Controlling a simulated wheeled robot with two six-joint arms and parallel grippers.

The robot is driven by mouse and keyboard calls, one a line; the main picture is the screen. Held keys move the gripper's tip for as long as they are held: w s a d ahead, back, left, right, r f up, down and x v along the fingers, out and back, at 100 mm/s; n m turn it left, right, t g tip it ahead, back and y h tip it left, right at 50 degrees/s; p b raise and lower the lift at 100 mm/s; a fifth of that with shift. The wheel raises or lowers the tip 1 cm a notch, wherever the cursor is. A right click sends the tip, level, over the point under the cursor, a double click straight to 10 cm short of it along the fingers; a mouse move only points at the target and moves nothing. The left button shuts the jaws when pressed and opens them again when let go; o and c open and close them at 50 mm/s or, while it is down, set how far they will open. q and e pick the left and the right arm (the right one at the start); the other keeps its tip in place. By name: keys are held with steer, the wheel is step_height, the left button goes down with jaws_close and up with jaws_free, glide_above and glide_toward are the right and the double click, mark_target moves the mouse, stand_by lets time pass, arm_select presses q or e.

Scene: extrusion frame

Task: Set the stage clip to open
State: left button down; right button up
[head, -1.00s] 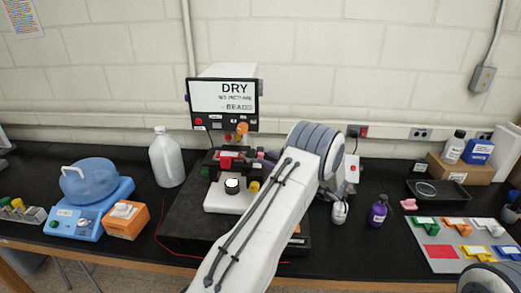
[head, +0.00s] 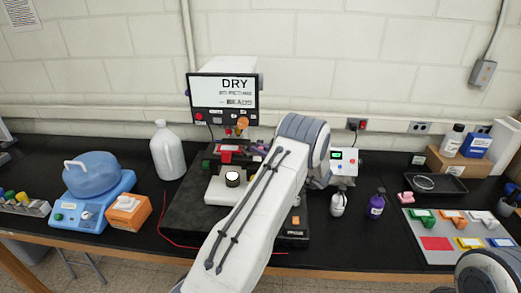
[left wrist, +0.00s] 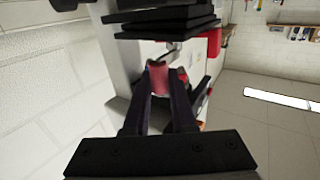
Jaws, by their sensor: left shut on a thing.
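The microscope stands at the back centre, its dark stage (head: 210,163) in front of a screen that reads "DRY". A red block (head: 229,152) sits on the stage. My left arm crosses the head view, and its dark gripper (head: 261,150) is at the right side of the stage, partly hidden by my arm. In the left wrist view, the left gripper (left wrist: 164,80) is shut on a small reddish-pink piece (left wrist: 166,73), likely the stage clip. The clip's exact position cannot be told. My right gripper is not in view.
A white jug (head: 167,152), a blue device (head: 92,205) and an orange box (head: 128,212) stand left. A small box with a lit display (head: 344,160), a purple bottle (head: 376,206) and a tray of coloured pieces (head: 425,228) are on the right. The front right-centre bench is clear.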

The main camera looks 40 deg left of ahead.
arm_select(q)
steer(key=shift+s+t, duration=0.1)
steer(key=shift+t, duration=0.2)
steer(key=m+t, duration=0.1)
steer(key=m+t+b, duration=0.1)
steer(key=shift+s+d+t, duration=0.15)
steer(key=shift+s+t, duration=0.15)
steer(key=m+t, duration=0.1)
steer(key=t+h+b, duration=0.1)
steer(key=shift+s+d+f+m+t, duration=0.1)
steer(key=shift+s+f+m+t, duration=0.05)
steer(key=shift+s+m+t, duration=0.2)
steer(key=s+m+t+h+b, duration=0.1)
steer(key=m+t+h+b, duration=0.3)
steer(key=t+b, duration=0.1)
steer(key=s+m+t+h+b, duration=0.1)
steer(key=m+t+h+b, duration=0.1)
steer(key=t+b, duration=0.1)
steer(key=shift+s+a+m, duration=0.2)
steer(key=shift+s+m, duration=0.1)
steer(key=shift+m, duration=0.05)
steer(key=shift+s+r+m+t+h+b, duration=0.1)
steer(key=shift+m+t+h+b, duration=0.3)
steer(key=shift+h+b, duration=0.2)
steer(key=shift+s+r+m+t+h+b, duration=0.1)
steer(key=shift+m+t+h+b, duration=0.15)
steer(key=shift+m+h+b, duration=0.35)
steer(key=c, duration=0.7)
jaws_free()
steer(key=shift+r, duration=0.1)
